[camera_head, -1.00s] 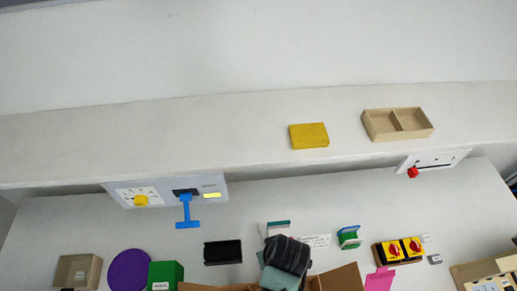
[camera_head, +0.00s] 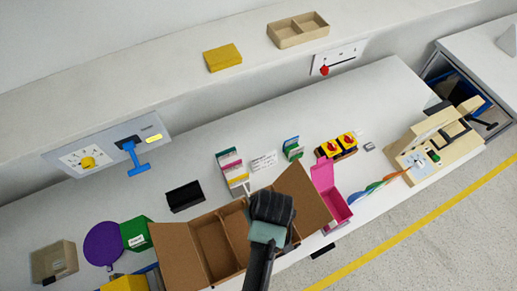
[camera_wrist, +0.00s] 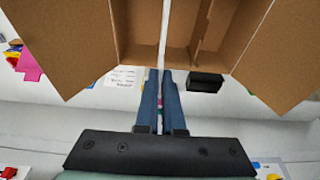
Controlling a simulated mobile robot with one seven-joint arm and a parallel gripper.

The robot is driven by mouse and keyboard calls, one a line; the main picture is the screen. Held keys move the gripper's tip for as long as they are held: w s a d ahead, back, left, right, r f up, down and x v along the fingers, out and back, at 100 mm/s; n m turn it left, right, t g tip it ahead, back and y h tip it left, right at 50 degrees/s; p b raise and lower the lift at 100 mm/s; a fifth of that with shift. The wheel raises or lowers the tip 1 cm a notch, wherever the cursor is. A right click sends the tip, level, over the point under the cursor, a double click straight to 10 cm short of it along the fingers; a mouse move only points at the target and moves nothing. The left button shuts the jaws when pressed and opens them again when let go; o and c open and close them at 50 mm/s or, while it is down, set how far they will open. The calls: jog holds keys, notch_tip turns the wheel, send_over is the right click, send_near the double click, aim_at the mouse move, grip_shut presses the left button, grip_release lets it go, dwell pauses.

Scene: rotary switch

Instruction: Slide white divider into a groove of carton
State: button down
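The open brown carton (camera_head: 212,252) stands at the front of the table in the head view, flaps spread, with inner partitions. It also fills the top of the wrist view (camera_wrist: 135,25). My gripper (camera_wrist: 160,75) has its two blue-grey fingers nearly together on the lower end of a thin white strip, the white divider seen edge-on (camera_wrist: 163,40). The divider lines up with the carton's inside between brown walls; how deep it sits, or whether it is in a groove, I cannot tell. In the head view my wrist hides the fingers and divider above the carton's right part.
A rack (camera_head: 228,160) with coloured dividers stands behind the carton. A black block (camera_head: 184,196) is left of it. A pink bin (camera_head: 328,195) is close to the carton's right flap. A green box (camera_head: 136,233) stands near the left flap.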

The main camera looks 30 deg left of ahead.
jog(key=shift+s+f+b, duration=0.1)
jog(key=shift+f+b, duration=0.4)
jog(key=shift+f, duration=0.3)
notch_tip(320, 180, down, 15)
jog(key=b, duration=1)
jog(key=shift+b, duration=0.3)
jog(key=shift+f, duration=0.1)
dwell(0.4)
jog(key=c, duration=1)
grip_release()
jog(key=shift+o, duration=0.2)
notch_tip(320, 180, up, 8)
jog(key=p, duration=0.8)
